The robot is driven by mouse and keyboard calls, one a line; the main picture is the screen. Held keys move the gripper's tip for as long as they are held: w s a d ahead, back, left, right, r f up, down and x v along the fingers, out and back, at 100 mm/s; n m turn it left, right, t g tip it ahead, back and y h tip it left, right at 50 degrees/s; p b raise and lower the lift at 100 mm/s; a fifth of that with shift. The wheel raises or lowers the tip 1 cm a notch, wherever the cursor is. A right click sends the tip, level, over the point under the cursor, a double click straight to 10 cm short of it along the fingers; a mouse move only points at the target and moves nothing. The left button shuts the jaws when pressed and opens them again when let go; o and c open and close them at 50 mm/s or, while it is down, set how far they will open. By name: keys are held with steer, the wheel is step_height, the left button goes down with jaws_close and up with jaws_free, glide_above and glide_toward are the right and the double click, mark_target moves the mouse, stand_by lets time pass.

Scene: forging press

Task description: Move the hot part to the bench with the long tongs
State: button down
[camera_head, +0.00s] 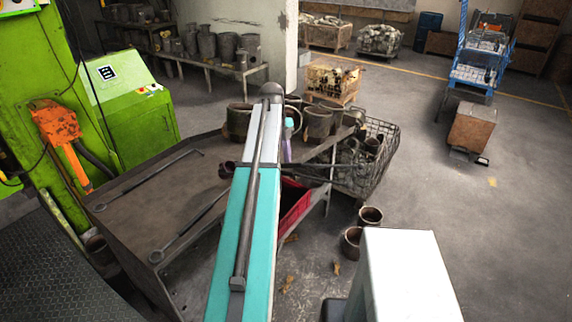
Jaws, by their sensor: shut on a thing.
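A dark flat bench (150,200) stands at left centre, with two long thin iron tools on it. The farther tool (150,181) lies slantwise, its ringed end near the left edge. The nearer tool (190,228) runs in behind my teal and white arm. I cannot tell whether either is the long tongs. My arm crosses the bench's right side and hides my gripper. Thin dark bars (310,172) stick out to the right of the arm; I cannot tell what they are. No glowing hot part shows.
Dark metal pots (318,122) stand at the bench's far end, beside a wire basket (383,165) of parts. A red bin (294,205) is below. Two pots (370,216) stand on the floor. The green machine (130,110) is at left. Floor at right is largely clear.

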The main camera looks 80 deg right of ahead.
steer(key=shift+w+d+f+b, duration=0.15)
steer(key=shift+w+d+f, duration=0.2)
steer(key=shift+w+d, duration=0.65)
steer(key=shift+w+d+f+b, duration=0.15)
steer(key=shift+w+d+f, duration=0.25)
steer(key=shift+w, duration=1.15)
steer(key=shift+w+d+f+b, duration=0.2)
steer(key=shift+w+d, duration=0.55)
steer(key=shift+w, duration=0.55)
steer(key=shift+s+d, duration=0.25)
steer(key=shift+s, duration=1)
